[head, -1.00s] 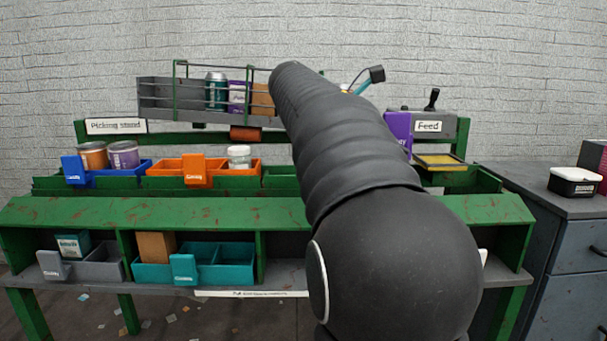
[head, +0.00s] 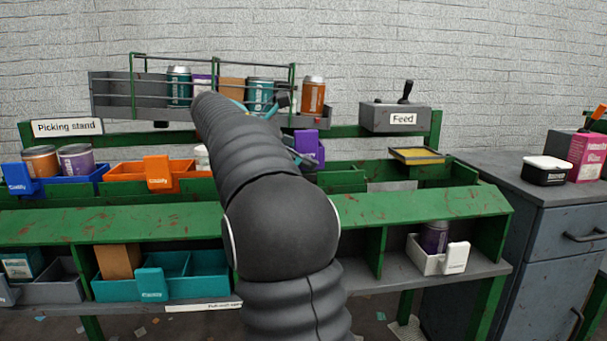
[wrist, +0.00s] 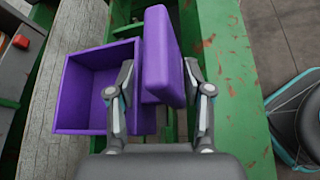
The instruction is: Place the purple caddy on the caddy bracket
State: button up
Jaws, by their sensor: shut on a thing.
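The purple caddy (wrist: 88,88) is an open box with a tall handle plate (wrist: 166,55). My gripper (wrist: 160,82) is shut on that plate, one finger on each side. The visible inside of the box looks empty. In the head view the caddy (head: 310,143) shows partly behind my arm, above the green upper shelf. In the wrist view it is over the green stand, beside a grey plank; I cannot tell whether it touches anything. I cannot pick out the caddy bracket with certainty; my arm hides part of the shelf.
A blue caddy (head: 88,184) and an orange caddy (head: 190,186) sit on the upper shelf at left. A wire-railed rack (head: 108,95) with cans stands above. Green shelf space right of the caddy looks free.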

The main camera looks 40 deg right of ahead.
jog(key=shift+f+b, duration=0.65)
jog(key=shift+f, duration=1.45)
jog(key=shift+f, duration=0.15)
jog(key=o, duration=1.2)
jog(key=shift+w, duration=0.1)
jog(key=p+v, duration=0.3)
jog(key=v, duration=0.9)
